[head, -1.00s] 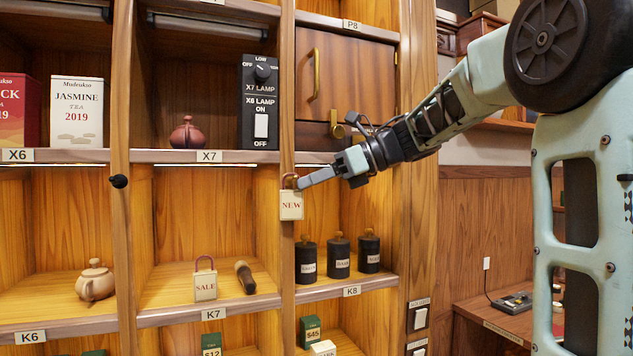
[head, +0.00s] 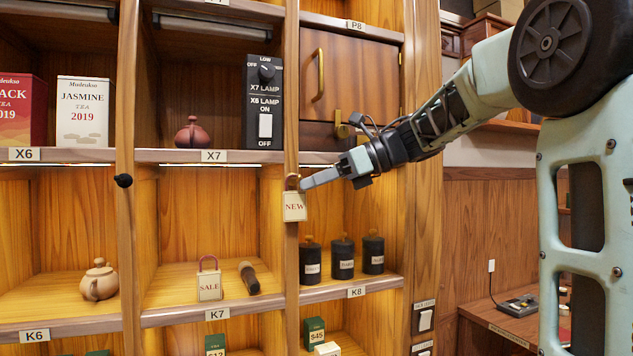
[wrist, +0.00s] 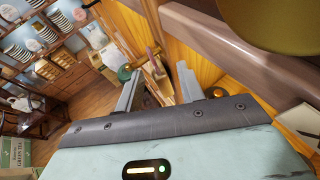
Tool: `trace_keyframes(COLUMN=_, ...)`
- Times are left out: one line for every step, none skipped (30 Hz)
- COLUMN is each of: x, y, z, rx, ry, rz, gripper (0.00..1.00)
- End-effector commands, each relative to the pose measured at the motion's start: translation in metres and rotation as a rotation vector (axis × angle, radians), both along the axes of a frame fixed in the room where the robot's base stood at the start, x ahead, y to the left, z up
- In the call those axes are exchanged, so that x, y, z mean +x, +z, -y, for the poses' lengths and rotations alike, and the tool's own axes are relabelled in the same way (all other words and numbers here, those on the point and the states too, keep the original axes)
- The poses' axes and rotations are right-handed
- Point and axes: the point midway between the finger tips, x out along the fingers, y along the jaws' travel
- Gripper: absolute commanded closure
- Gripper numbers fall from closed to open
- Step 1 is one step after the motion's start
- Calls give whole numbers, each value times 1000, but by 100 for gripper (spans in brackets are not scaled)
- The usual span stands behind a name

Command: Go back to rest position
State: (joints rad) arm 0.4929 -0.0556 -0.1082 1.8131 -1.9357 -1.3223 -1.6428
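My gripper (head: 306,183) is at the upright between K7 and K8, its fingertips beside the top of the NEW tag (head: 294,207). The NEW tag is cream with red letters and a reddish loop, and it hangs upright at the front of the upright. In the wrist view my gripper's two fingers (wrist: 158,88) stand apart, so it is open. A pale, narrow thing that looks like the tag shows edge-on between them, with a brass peg by it. I cannot tell whether a finger touches it. My arm reaches out from the right.
A black lamp switch box (head: 264,102) and a wooden cabinet door (head: 349,80) are just above. Black canisters (head: 343,258) stand on shelf K8. A SALE tag (head: 209,285) and a dark handle-like object (head: 248,277) are on K7. A black knob (head: 123,180) sticks out at left.

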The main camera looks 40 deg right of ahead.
Motion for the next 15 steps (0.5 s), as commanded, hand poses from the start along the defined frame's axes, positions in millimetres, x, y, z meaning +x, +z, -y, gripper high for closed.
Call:
trace_keyframes(x=-1, y=3, z=-3, rx=2, ry=8, rz=4, gripper=57)
trace_keyframes(x=-1, y=3, z=-3, rx=2, ry=9, rz=4, gripper=57)
trace_keyframes(x=-1, y=3, z=-3, rx=2, ry=9, rz=4, gripper=57)
trace_keyframes(x=-1, y=3, z=-4, rx=2, ry=10, rz=4, gripper=57)
trace_keyframes(x=-1, y=3, z=-4, rx=1, ry=10, rz=5, gripper=57)
trace_keyframes(x=-1, y=3, z=-4, rx=2, ry=11, rz=4, gripper=57)
trace_keyframes(x=-1, y=3, z=-4, rx=2, ry=11, rz=4, gripper=55)
trace_keyframes(x=-1, y=3, z=-4, rx=2, ry=12, rz=4, gripper=47)
trace_keyframes(x=-1, y=3, z=-5, rx=3, ry=12, rz=5, gripper=35)
trace_keyframes(x=-1, y=3, z=-5, rx=2, ry=12, rz=4, gripper=27)
trace_keyframes(x=-1, y=3, z=-4, rx=2, ry=12, rz=4, gripper=26)
trace_keyframes(x=-1, y=3, z=-4, rx=2, ry=11, rz=4, gripper=26)
trace_keyframes(x=-1, y=2, z=-4, rx=2, ry=11, rz=3, gripper=26)
trace_keyframes(x=-1, y=2, z=-4, rx=1, ry=10, rz=3, gripper=26)
trace_keyframes(x=-1, y=2, z=-3, rx=1, ry=10, rz=3, gripper=26)
